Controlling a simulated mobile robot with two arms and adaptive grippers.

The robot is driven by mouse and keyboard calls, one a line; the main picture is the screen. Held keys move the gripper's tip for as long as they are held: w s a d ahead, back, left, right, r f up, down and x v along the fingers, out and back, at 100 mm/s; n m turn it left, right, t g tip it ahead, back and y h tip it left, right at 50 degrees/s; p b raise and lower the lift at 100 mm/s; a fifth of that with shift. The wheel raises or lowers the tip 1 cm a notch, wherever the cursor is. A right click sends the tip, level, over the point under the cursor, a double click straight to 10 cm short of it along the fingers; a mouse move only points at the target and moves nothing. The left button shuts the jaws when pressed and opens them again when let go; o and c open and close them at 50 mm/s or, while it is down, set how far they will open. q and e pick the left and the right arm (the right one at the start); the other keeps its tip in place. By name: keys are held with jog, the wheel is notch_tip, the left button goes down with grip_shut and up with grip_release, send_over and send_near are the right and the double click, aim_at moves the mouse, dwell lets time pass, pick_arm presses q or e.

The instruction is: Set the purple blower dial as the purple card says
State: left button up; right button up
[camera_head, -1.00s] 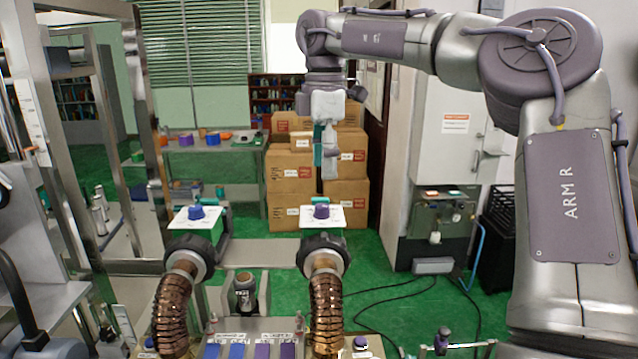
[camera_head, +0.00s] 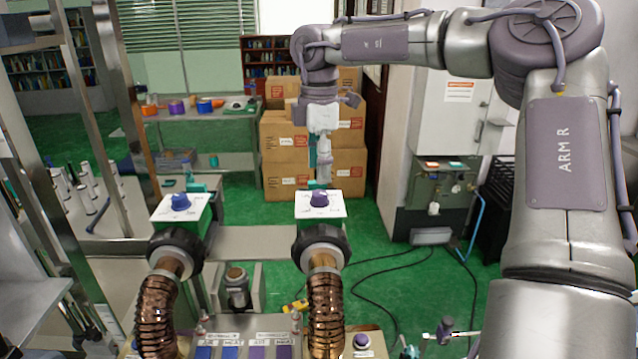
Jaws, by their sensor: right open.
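The purple blower dial (camera_head: 319,199) stands on a white marked plate on top of the right blower, above a black collar and a copper-coloured hose. My right gripper (camera_head: 323,178) points straight down just above and behind the dial in the picture. It is open and empty, and I cannot tell whether it touches the dial. Purple cards (camera_head: 257,352) show at the bottom edge, next to blue ones; their lettering is too small to read and they are partly cut off. My left gripper is not in view.
A blue dial (camera_head: 180,201) sits on a similar blower to the left. Metal frame posts stand at the left. Cardboard boxes (camera_head: 285,150) are stacked behind my right gripper. A metal shelf (camera_head: 205,126) holds coloured rolls. Green floor with black cables is at the right.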

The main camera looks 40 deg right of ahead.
aim_at(319, 193)
notch_tip(319, 193, down, 4)
jog(key=shift+w+d+f+p, duration=0.15)
jog(key=shift+f+p, duration=0.05)
jog(key=shift+p, duration=0.5)
jog(key=shift+f, duration=0.65)
grip_shut()
